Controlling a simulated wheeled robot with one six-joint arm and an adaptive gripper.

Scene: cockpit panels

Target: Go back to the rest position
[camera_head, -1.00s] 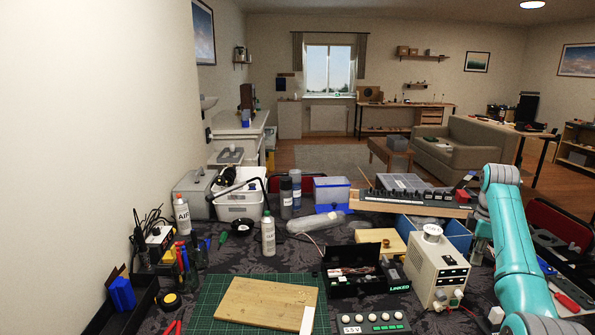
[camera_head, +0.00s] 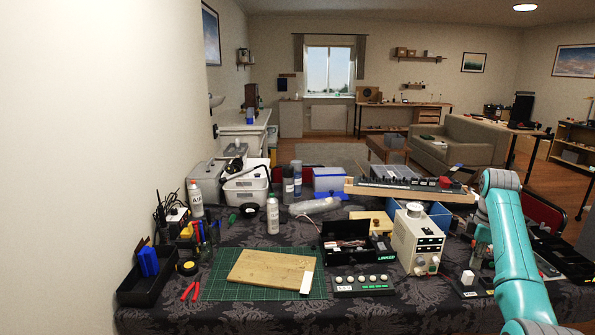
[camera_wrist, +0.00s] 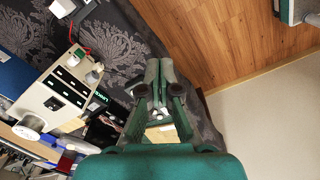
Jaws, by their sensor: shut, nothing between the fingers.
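My gripper (camera_wrist: 160,72) is in the middle of the wrist view. Its two fingers are together with nothing between them. It hangs over the edge of the cloth-covered workbench (camera_wrist: 118,45), with wooden floor beyond, and appears clear of every object. The cream power supply box (camera_head: 417,241) stands left of my arm and also shows in the wrist view (camera_wrist: 62,88).
Bare wooden floor (camera_wrist: 220,35) lies beside the bench.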

